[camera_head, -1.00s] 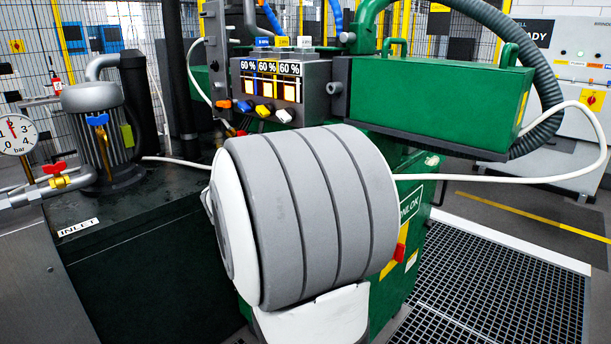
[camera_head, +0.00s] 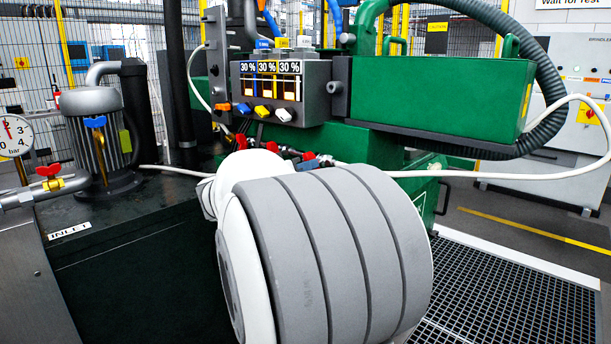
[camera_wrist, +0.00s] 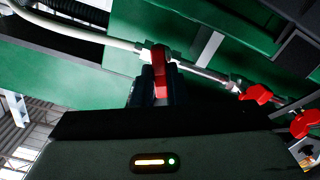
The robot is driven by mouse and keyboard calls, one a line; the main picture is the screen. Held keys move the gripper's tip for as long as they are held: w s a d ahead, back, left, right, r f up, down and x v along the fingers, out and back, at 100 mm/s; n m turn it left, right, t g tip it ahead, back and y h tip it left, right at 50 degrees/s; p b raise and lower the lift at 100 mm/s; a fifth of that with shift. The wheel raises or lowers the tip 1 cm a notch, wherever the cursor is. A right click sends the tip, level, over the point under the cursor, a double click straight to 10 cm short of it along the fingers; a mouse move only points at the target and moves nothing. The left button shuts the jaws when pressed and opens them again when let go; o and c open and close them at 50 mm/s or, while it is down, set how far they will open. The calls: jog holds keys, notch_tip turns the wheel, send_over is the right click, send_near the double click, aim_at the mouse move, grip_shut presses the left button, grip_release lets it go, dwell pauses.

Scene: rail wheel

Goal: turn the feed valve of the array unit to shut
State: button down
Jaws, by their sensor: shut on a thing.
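In the wrist view, my gripper (camera_wrist: 160,82) is shut on a red valve handle (camera_wrist: 160,60), which stands upright between its two dark fingers. The handle sits on a fitting on a pale pipe along the green machine. Two more red handles, a nearer one (camera_wrist: 256,95) and a farther one (camera_wrist: 305,123), sit on lines to the right. In the head view, my thick grey arm hides my gripper. Red handles (camera_head: 272,147) show just beyond the arm. No label names the held valve in the views.
A panel (camera_head: 268,85) with three displays reading 30 % and several coloured knobs is above the red handles. A green box (camera_head: 440,92) and a white hose (camera_head: 490,176) are at right. An inlet valve (camera_head: 50,178) and a pressure gauge (camera_head: 12,135) are at left.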

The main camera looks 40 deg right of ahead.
jog(key=shift+f+m+b, duration=0.25)
jog(key=shift+m+b, duration=0.15)
jog(key=shift+b, duration=0.35)
jog(key=shift+r, duration=0.15)
jog(key=shift+m+b, duration=0.8)
jog(key=shift+b, duration=1.1)
jog(key=m, duration=0.2)
jog(key=shift+m+b, duration=0.3)
jog(key=shift+b, duration=0.05)
jog(key=c, duration=1.3)
grip_release()
jog(key=shift+a+r, duration=0.1)
jog(key=shift+a, duration=0.05)
